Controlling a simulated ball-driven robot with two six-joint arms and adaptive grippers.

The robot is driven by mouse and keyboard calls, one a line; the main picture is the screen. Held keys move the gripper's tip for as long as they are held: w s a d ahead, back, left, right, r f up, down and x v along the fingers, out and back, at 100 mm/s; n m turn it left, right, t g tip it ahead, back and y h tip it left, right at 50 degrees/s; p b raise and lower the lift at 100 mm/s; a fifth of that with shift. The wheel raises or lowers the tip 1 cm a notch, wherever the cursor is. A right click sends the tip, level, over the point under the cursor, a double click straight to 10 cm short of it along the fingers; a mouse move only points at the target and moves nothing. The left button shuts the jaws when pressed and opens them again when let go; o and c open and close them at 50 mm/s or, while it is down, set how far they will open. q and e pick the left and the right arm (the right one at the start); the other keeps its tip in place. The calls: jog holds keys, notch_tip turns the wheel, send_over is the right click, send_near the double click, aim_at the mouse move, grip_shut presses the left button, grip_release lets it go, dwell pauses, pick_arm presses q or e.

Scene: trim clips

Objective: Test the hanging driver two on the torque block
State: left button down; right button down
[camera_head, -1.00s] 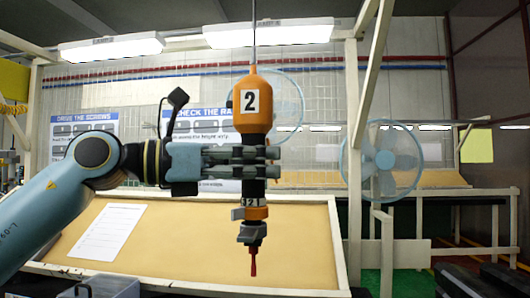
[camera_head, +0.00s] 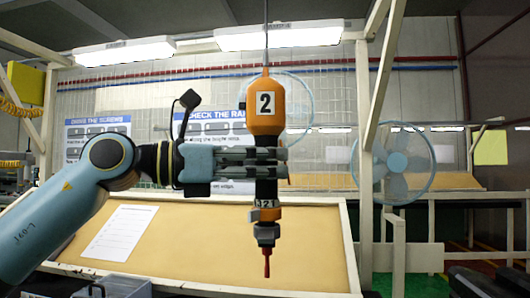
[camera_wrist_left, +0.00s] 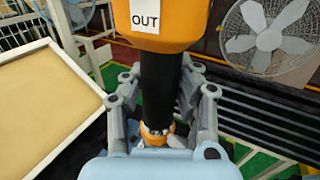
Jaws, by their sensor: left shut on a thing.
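The hanging driver (camera_head: 265,108) is orange and black with a white "2" label and a red tip pointing down. It hangs upright from a thin cable. My left gripper (camera_head: 268,160) comes in from the left and is shut on the driver's black middle part. In the left wrist view the driver (camera_wrist_left: 158,80) shows an "OUT" label, and the fingers of my left gripper (camera_wrist_left: 160,110) stand on both sides of its black shaft. My right gripper is not in view. I cannot make out the torque block.
A tan sloped board (camera_head: 210,245) with a white paper sheet (camera_head: 120,232) lies behind and below the driver. A pale post (camera_head: 365,150) and a fan (camera_head: 393,165) stand to the right.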

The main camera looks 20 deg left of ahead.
pick_arm(q)
jog(key=shift+w+a, duration=0.1)
jog(key=shift+w, duration=0.25)
jog(key=w+b, duration=0.1)
jog(key=w, duration=1.3)
notch_tip(320, 180, down, 24)
jog(key=b, duration=1.7)
jog(key=shift+w, duration=0.25)
jog(key=shift+f+b, duration=0.55)
jog(key=shift+f, duration=0.1)
jog(key=shift+f, duration=0.2)
dwell(0.5)
jog(key=shift+r, duration=0.15)
